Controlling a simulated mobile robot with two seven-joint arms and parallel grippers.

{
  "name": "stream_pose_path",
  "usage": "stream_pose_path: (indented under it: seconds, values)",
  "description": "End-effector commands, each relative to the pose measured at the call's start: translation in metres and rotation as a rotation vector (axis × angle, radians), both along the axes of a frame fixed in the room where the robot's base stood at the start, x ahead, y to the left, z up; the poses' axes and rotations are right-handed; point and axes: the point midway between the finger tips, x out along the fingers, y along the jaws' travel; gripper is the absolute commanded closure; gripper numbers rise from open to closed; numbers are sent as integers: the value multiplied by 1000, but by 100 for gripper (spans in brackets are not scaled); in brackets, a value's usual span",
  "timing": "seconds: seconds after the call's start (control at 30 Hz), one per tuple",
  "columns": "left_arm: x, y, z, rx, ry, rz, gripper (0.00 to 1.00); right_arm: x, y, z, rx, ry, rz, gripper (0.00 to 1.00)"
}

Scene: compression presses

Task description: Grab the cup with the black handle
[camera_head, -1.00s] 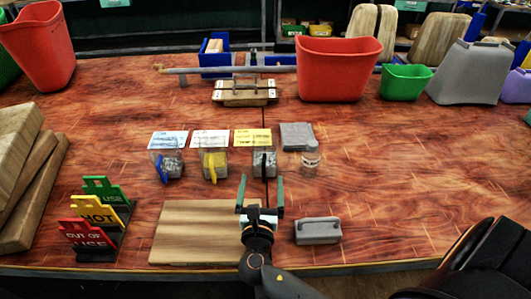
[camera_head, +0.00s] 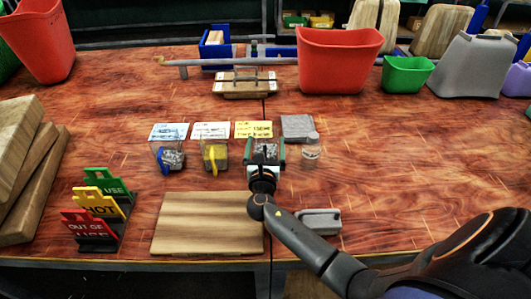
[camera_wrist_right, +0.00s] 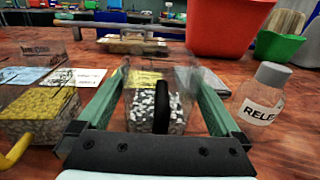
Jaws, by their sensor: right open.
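The clear cup with the black handle (camera_wrist_right: 162,104) holds black and white pellets and stands on the table. Its handle faces my right gripper. In the head view this cup (camera_head: 265,147) is mostly hidden behind that gripper. My right gripper (camera_head: 265,156) is open, with its green fingers to either side of the cup; contact cannot be made out. In the wrist view the right gripper (camera_wrist_right: 158,100) frames the cup. To the left are a cup with a yellow handle (camera_head: 215,154) and a cup with a blue handle (camera_head: 168,157). My left gripper is out of view.
A small bottle (camera_wrist_right: 262,95) stands close right of the right gripper. Paper cards (camera_head: 210,130) and a grey pad (camera_head: 297,127) lie behind the cups. A wooden board (camera_head: 207,224) and a grey block (camera_head: 320,222) lie in front. Open table is at right.

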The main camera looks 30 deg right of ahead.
Motion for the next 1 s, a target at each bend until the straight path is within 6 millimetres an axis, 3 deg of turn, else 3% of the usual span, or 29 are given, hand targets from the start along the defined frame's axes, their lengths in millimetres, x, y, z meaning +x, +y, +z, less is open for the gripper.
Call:
stream_pose_path:
  seconds: [0.2, 0.87, 1.0]
  values:
    - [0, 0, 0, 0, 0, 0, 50, 0, 0, 0, 1, 1, 0, 0]
    - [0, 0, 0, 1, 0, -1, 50, 0, 0, 0, 1, 1, 1, 74]
    - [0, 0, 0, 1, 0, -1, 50, 0, 0, 0, -1, -1, 1, 76]
